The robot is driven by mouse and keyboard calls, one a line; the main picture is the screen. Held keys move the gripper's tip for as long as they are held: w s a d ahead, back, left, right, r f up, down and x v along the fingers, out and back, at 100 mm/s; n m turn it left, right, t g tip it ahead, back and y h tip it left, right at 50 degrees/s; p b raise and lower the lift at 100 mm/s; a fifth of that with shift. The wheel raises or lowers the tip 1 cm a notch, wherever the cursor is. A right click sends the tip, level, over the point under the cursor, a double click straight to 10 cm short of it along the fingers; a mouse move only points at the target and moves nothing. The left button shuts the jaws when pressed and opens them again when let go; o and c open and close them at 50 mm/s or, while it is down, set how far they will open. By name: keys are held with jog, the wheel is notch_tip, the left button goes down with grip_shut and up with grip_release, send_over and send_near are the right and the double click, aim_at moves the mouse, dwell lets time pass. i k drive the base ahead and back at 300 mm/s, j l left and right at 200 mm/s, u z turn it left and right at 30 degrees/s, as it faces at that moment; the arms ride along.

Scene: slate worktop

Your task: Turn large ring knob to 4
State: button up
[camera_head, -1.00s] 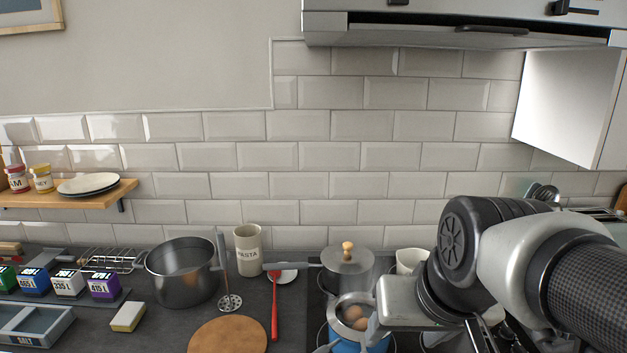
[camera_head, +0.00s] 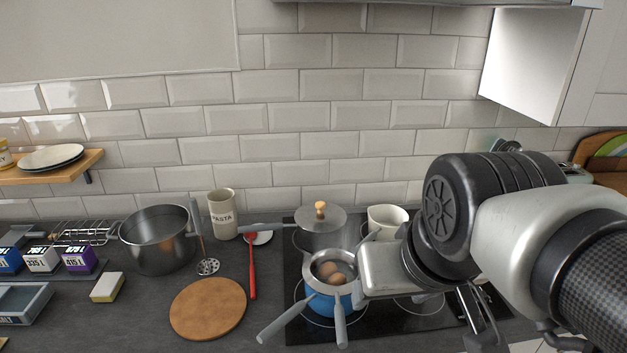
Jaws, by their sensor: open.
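The black glass hob (camera_head: 425,322) lies at the lower middle and right, with ring marks on it. I cannot make out the large ring knob or its numbers. My arm covers the right part of the hob. My gripper (camera_head: 481,322) points down at the hob's front right, partly hidden by my own wrist. Its dark fingers look open, with nothing seen between them. I cannot tell how close they are to any knob.
A round board (camera_head: 208,309), red utensil (camera_head: 252,270) and steel pot (camera_head: 158,245) are to the left.

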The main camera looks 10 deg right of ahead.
aim_at(485, 295)
jog(key=k+l+z, duration=0.25)
jog(key=l, duration=0.3)
jog(key=l+z, duration=0.25)
jog(key=l, duration=0.3)
jog(key=k+j+z, duration=0.25)
jog(key=j, duration=0.2)
jog(key=k+j+z, duration=0.25)
jog(key=j, duration=0.2)
jog(key=i+l+u, duration=0.4)
jog(key=l, duration=0.3)
jog(key=i, duration=0.1)
